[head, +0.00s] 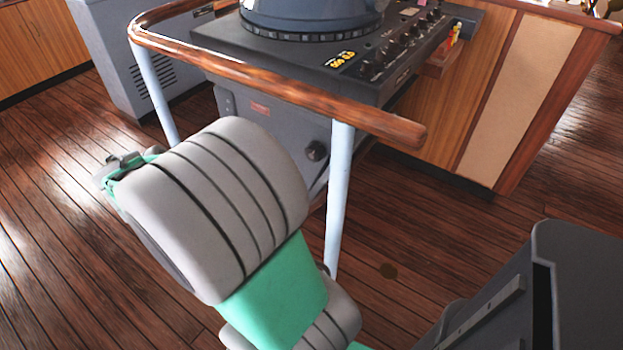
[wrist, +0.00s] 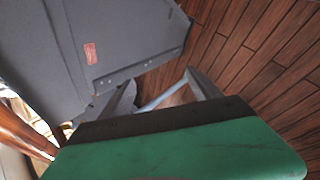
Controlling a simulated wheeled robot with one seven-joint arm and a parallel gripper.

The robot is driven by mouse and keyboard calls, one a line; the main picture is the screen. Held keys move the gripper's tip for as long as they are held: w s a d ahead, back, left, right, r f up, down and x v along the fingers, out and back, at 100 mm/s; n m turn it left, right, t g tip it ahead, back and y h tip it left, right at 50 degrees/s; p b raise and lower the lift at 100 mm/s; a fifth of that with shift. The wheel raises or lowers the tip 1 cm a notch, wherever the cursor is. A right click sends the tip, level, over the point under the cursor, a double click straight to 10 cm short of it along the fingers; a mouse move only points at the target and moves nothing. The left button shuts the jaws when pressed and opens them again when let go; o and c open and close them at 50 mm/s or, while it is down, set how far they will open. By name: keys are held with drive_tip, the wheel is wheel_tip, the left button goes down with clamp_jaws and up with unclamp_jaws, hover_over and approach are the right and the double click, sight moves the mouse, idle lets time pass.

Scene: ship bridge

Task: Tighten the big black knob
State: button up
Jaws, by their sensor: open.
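The big black knob (head: 317,150) sits on the side of the grey console (head: 262,128), below the wooden rail and just left of a pale blue rail post. In the head view my arm is in front of the console's lower part, and the knob shows past the arm's right edge. In the wrist view my gripper (wrist: 160,82) is open, its two grey fingers spread apart with nothing seen held between them. The console (wrist: 125,35) with its small red label lies beyond the fingers, up and left. I cannot make out the knob in the wrist view.
A varnished wooden rail (head: 290,88) on pale blue posts (head: 341,195) runs around the console. Several small knobs (head: 400,50) line the console top. A wood-panelled cabinet (head: 520,90) stands at right, a grey cabinet (head: 135,50) at left. Plank floor (head: 60,220) is open at left.

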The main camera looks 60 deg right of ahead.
drive_tip(key=shift+o, duration=0.3)
drive_tip(key=s+d+f+n+g+h+b, duration=0.2)
drive_tip(key=s+d+f+b, duration=0.1)
drive_tip(key=d, duration=0.4)
drive_tip(key=s+d+f+n+g+h+b, duration=0.2)
drive_tip(key=s+d+f+n+h+b, duration=0.1)
drive_tip(key=d+f, duration=0.5)
drive_tip(key=shift+d+h+b, duration=0.3)
drive_tip(key=shift+b, duration=0.6)
drive_tip(key=n+g+h+b, duration=0.3)
drive_tip(key=n+h+b, duration=0.15)
drive_tip(key=n, duration=0.25)
approach(311, 156)
drive_tip(key=x, duration=0.2)
drive_tip(key=b+x, duration=0.2)
drive_tip(key=x, duration=0.5)
drive_tip(key=shift+s+d+r, duration=0.1)
drive_tip(key=shift+d, duration=0.3)
drive_tip(key=shift+c, duration=0.4)
drive_tip(key=c, duration=1.3)
